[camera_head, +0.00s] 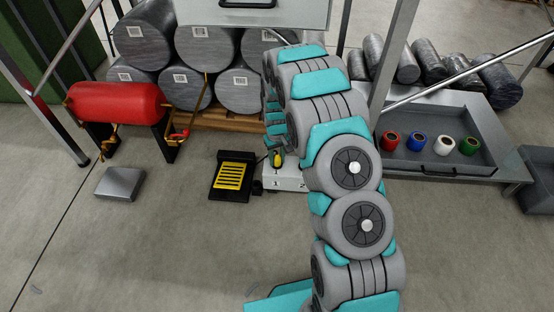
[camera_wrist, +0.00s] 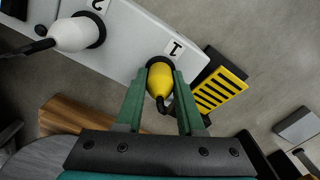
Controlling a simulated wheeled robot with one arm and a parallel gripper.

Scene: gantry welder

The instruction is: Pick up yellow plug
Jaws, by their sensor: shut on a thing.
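The yellow plug (camera_wrist: 159,80) sits at the socket marked 1 on a white box (camera_wrist: 140,38) in the wrist view. My gripper (camera_wrist: 160,92) has one finger on each side of it, closed against it. A dark cable end shows at the plug's near end. The plug also shows in the head view (camera_head: 276,158), beside my arm, which hides most of my gripper there. A white plug (camera_wrist: 78,34) with a dark cable sits at the socket marked 2 in the wrist view. My arm hides it in the head view.
A black and yellow foot pedal (camera_head: 231,176) lies on the floor left of the box. A red tank (camera_head: 118,102) stands farther left. A grey tray table (camera_head: 437,166) with several coloured rolls stands at the right. Stacked grey cylinders (camera_head: 208,42) lie behind. Front-left floor is mostly clear.

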